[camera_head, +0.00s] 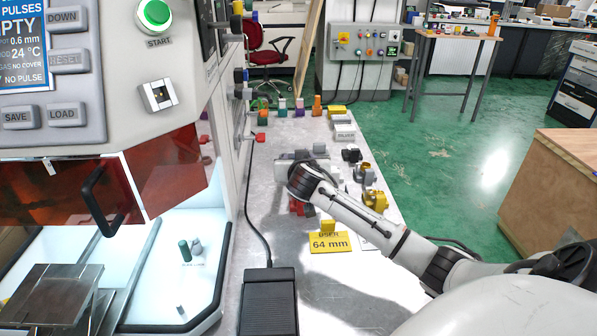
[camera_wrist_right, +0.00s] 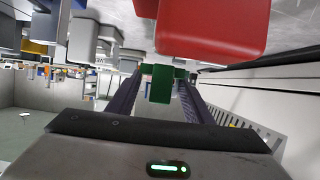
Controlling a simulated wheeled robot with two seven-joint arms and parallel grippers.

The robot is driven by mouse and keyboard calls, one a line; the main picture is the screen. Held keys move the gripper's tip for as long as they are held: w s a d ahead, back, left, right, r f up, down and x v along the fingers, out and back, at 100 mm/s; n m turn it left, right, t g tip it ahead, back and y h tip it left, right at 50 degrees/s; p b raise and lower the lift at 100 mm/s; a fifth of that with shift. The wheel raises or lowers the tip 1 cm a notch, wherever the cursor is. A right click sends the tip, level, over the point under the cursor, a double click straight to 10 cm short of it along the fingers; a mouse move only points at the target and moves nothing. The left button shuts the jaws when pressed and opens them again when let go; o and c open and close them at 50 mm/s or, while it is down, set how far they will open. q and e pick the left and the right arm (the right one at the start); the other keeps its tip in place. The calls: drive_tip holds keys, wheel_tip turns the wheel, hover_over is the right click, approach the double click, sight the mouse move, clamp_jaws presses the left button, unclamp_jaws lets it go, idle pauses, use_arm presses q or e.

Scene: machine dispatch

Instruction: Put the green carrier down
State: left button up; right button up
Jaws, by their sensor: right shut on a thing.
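In the right wrist view, a small green carrier (camera_wrist_right: 160,88) sits between the two dark fingers of my right gripper (camera_wrist_right: 158,76), which is shut on it. In the head view my right arm reaches in from the right over the metal bench (camera_head: 262,205). Its wrist hides the gripper's fingertips and the held carrier there. I cannot tell whether the carrier touches the bench. My left gripper is in neither view.
A large red block (camera_wrist_right: 215,30) is close to the held carrier in the wrist view. A yellow 64 mm sign (camera_head: 328,242), a black pedal (camera_head: 268,302) and yellow parts (camera_head: 375,200) are on the bench. Small coloured pieces, one orange (camera_head: 317,106), line its far end.

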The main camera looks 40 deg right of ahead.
drive_tip(key=shift+f, duration=1.65)
drive_tip(key=shift+f+b, duration=0.2)
drive_tip(key=shift+b, duration=0.15)
drive_tip(key=o, duration=1.1)
drive_tip(key=shift+r, duration=0.2)
drive_tip(key=p+v, duration=0.1)
drive_tip(key=v, duration=1.1)
